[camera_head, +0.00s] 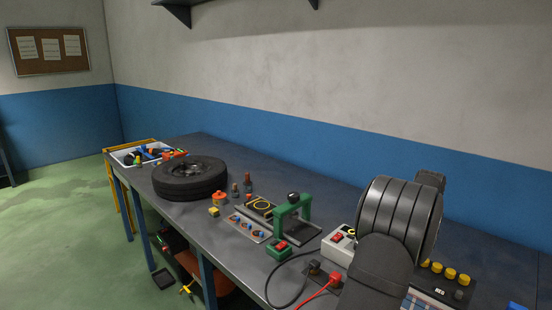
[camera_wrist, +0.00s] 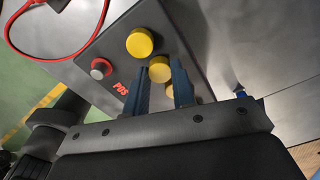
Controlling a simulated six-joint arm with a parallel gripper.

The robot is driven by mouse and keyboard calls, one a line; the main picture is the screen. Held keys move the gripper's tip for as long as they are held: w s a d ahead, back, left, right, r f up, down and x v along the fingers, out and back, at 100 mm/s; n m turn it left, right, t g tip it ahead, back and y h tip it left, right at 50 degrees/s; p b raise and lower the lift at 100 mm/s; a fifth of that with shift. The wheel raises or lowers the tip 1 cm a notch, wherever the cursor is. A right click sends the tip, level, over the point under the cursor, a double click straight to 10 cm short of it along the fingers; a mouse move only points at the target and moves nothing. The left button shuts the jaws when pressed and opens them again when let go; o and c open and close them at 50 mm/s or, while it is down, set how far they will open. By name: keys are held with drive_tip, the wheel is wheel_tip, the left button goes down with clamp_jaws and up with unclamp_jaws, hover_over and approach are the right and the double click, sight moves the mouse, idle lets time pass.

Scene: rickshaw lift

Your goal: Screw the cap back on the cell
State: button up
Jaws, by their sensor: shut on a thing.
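A dark battery (camera_head: 432,289) with a row of yellow caps stands on the bench at the lower right of the head view, partly hidden by my arm. Its top (camera_wrist: 120,58) fills the upper middle of the wrist view. My gripper (camera_wrist: 160,72) has its two blue-grey fingers on either side of a yellow cap (camera_wrist: 159,67) and is shut on it. The cap is at the battery's top; I cannot tell whether it sits in its cell or just above. Another yellow cap (camera_wrist: 140,42) is beside it, and one more (camera_wrist: 196,97) shows partly behind the right finger.
A red terminal knob (camera_wrist: 101,68) marked POS is near the caps, with a red cable (camera_wrist: 54,52) beyond. A white box (camera_head: 341,243) with a red switch, a green press (camera_head: 293,212) and a tyre (camera_head: 190,178) stand farther left on the bench (camera_head: 262,166).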

drive_tip(key=m, duration=0.2)
drive_tip(key=shift+m, duration=0.3)
drive_tip(key=o, duration=0.4)
drive_tip(key=shift+o, duration=0.2)
drive_tip(key=n, duration=0.6)
drive_tip(key=shift+n, duration=0.3)
drive_tip(key=n, duration=0.6)
